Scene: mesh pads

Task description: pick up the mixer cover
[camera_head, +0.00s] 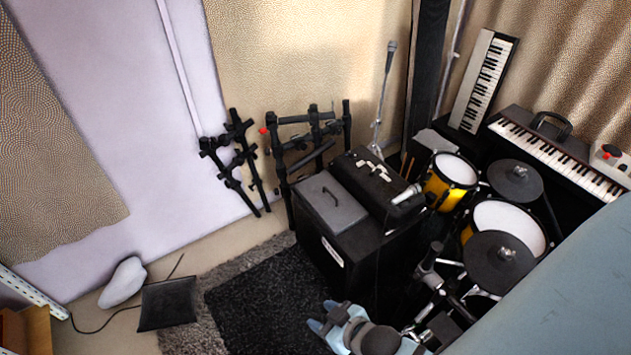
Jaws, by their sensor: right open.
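A flat grey cover with a dark handle (341,214), which looks like the mixer cover, lies on top of a large black cabinet (345,265). A black unit with pale controls (372,180) sits right behind it on the same cabinet. My right gripper (320,316) is at the bottom middle, in front of the cabinet and nearer to me than the cover. Its blue fingertips are apart, with nothing seen between them. It is not touching the cover. My left gripper is not in view.
A yellow drum (449,182) and cymbals (503,262) crowd the right. Black stands (310,135) lean at the back wall. A dark rug (255,295) leaves clear floor left of the cabinet.

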